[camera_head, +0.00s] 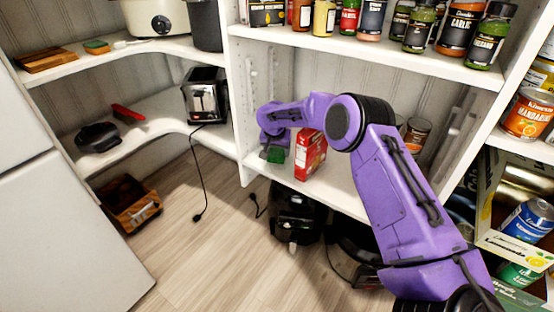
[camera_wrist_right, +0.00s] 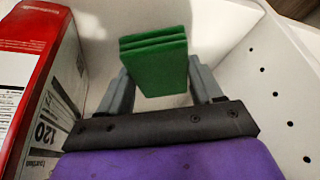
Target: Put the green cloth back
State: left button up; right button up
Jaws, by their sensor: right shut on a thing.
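The green cloth (camera_wrist_right: 158,62) is a folded stack between the two grey fingers of my right gripper (camera_wrist_right: 160,85) in the right wrist view. The gripper is shut on it. In the head view, the cloth (camera_head: 276,155) shows as a small green patch at the end of my purple right arm, over the left part of the lower white shelf (camera_head: 330,192). My right gripper (camera_head: 275,148) is small there and partly hidden. I cannot tell whether the cloth touches the shelf. My left gripper is not in view.
A red box (camera_head: 308,153) stands on the shelf just right of the cloth; it also shows at the left of the right wrist view (camera_wrist_right: 40,70). The shelf's side panel (camera_head: 247,100) is close on the left. Cans (camera_head: 416,134) stand further right, behind my arm.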

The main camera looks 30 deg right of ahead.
aim_at(276, 153)
notch_tip(276, 153, down, 3)
jog(key=shift+f, duration=0.1)
jog(key=shift+r, duration=0.2)
jog(key=shift+s, duration=0.1)
jog(key=o, duration=0.9)
jog(key=shift+f, duration=0.15)
jog(key=shift+o, duration=0.2)
jog(key=shift+a, duration=0.1)
